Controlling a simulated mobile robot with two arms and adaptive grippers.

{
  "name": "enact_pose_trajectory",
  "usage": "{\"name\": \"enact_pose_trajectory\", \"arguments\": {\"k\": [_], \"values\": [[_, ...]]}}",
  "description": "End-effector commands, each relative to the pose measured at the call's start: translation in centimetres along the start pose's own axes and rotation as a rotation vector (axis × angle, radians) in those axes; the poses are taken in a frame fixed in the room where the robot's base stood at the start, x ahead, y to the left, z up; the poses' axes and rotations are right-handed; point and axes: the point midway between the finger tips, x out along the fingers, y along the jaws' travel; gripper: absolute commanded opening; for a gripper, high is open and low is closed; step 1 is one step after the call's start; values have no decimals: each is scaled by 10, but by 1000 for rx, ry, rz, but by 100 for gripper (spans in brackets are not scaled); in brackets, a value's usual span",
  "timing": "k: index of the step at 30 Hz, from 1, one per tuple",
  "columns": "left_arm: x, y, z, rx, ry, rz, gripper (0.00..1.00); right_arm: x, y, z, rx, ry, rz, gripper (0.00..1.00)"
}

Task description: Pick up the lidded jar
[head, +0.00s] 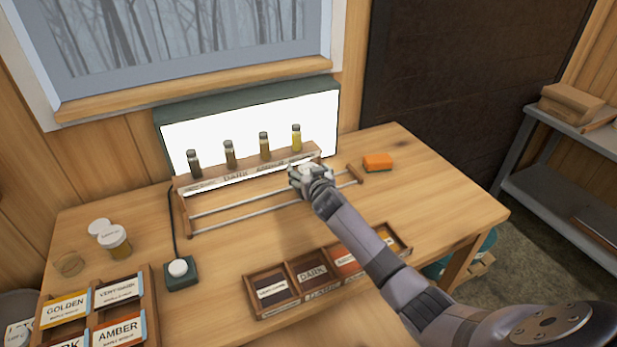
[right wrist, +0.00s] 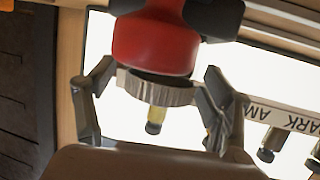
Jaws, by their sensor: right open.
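The lidded jar (head: 114,241), with a white lid and amber contents, stands on the left of the wooden table. A second white lid (head: 99,227) shows right behind it; I cannot tell if a jar is under that one. My right gripper (head: 312,176) is open at the front of the vial rack, far to the right of this jar. In the right wrist view my fingers (right wrist: 156,80) stand apart on either side of a grey ribbed ring. A red body adjoins the ring; I cannot tell what it is. My left gripper is out of view.
The rack (head: 205,185) holds several vials before a bright panel (head: 180,135). An orange block (head: 377,162) lies right of it. A wooden tray (head: 250,300) is in front, a label box (head: 155,320) at left front. A switch (head: 180,272) stands between rack and jar.

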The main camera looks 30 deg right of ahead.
Motion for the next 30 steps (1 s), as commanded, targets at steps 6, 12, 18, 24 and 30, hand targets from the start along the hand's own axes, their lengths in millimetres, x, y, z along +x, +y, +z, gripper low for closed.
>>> {"name": "enact_pose_trajectory", "arguments": {"k": [6, 12, 18, 24, 30], "values": [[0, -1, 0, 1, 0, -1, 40, 1, 0, 0, 0, 0, -1, 75], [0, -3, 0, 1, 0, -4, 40, 1, 0, 0, 0, 0, -1, 64], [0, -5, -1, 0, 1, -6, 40, 1, 0, 0, 0, 0, 0, 50], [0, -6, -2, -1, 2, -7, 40, 1, 0, 0, 0, 0, 0, 37], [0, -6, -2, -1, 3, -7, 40, 1, 0, 0, 0, 0, 0, 24]]}}
